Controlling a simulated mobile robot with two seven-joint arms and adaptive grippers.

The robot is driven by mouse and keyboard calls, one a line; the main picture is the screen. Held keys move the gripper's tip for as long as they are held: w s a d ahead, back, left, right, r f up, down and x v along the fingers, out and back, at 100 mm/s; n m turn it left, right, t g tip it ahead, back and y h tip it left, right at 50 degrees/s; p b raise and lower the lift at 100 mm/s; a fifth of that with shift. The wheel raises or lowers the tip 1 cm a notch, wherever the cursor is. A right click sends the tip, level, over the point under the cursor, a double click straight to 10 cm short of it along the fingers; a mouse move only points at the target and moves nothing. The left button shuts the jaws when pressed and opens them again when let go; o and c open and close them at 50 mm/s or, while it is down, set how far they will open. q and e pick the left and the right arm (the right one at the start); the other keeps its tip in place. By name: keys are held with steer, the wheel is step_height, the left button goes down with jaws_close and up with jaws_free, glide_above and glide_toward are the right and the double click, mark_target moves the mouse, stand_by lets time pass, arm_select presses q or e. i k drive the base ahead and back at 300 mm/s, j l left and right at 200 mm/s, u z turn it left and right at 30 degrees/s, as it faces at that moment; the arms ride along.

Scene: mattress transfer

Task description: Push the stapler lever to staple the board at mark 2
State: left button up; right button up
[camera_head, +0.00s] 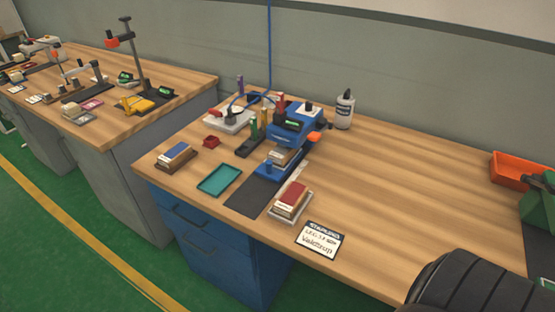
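The blue stapler (290,125) stands near the back middle of the wooden table. An orange tip (314,137), seemingly its lever, sticks out on its right side. A small board or block (284,157) sits under the stapler head on the blue base (272,170); the mark on it is too small to read. Neither of my grippers shows in the view. A dark ribbed part, probably of my arm, fills the bottom right corner.
A red-topped block (291,199) and a teal tray (219,179) lie in front of the stapler. A label card (319,240) lies at the front edge. The table's right middle is clear.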

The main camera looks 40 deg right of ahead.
mark_target(314, 136)
steer(key=z, duration=1.5)
